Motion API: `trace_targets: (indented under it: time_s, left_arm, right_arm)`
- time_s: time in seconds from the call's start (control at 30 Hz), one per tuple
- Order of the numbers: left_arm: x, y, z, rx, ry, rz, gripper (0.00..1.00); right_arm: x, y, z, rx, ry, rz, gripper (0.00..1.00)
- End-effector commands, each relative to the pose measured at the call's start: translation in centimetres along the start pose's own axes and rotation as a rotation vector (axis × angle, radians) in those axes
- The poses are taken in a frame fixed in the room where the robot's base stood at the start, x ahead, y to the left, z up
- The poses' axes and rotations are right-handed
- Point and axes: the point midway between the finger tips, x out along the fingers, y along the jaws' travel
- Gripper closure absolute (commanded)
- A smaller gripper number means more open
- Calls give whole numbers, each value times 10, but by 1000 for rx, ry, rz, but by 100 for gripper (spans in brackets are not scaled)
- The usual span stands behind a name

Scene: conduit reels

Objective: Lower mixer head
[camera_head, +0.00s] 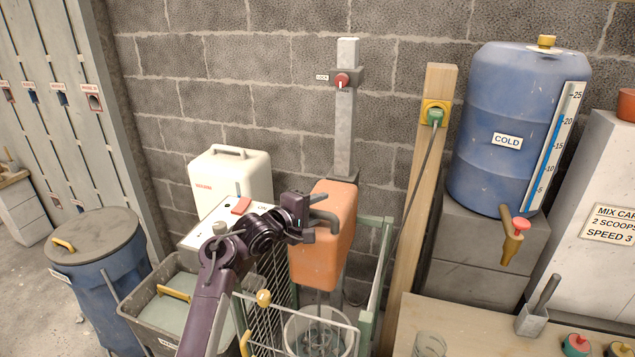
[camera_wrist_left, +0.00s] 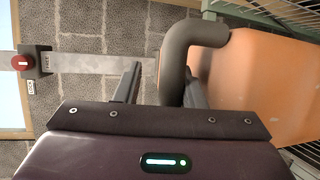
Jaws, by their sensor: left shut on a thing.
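The mixer head (camera_head: 325,255) is an orange block on a grey upright column (camera_head: 347,120), with a dark grey curved handle (camera_head: 326,216) on its left side. My left gripper (camera_head: 308,222) is shut on this handle. In the left wrist view the handle (camera_wrist_left: 180,65) passes between the fingers (camera_wrist_left: 160,88), beside the orange head (camera_wrist_left: 255,80). A red lock knob (camera_head: 342,80) sits high on the column and shows in the left wrist view (camera_wrist_left: 22,62). Below the head, a whisk (camera_head: 318,338) reaches into a pale bucket (camera_head: 290,330). My right gripper is out of view.
A green frame with a wire guard (camera_head: 275,316) surrounds the bucket. A wooden post (camera_head: 425,170) with a cable stands right of the head. A white canister (camera_head: 230,178), a grey tub (camera_head: 150,318) and a blue bin (camera_head: 95,262) crowd the left. A blue water barrel (camera_head: 500,120) stands right.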

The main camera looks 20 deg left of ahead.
Motion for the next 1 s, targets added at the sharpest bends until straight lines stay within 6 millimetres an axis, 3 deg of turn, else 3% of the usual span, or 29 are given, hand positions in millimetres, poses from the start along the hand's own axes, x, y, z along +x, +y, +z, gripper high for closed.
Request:
trace_targets:
  time_s: [0.03, 0.1, 0.33, 0.83, 1.0]
  left_arm:
    - [-3, 23, 0, 8, 2, 22, 71]
    - [-7, 38, 1, 7, 4, 21, 71]
    - [-14, 75, 4, 5, 3, 20, 71]
    - [-17, 86, 6, 3, 2, 16, 71]
    - [-25, 88, 5, 2, 4, 15, 71]
  right_arm:
    - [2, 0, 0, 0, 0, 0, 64]
    - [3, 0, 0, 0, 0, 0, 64]
    - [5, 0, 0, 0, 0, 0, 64]
    - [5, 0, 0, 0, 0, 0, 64]
    - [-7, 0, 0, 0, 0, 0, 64]
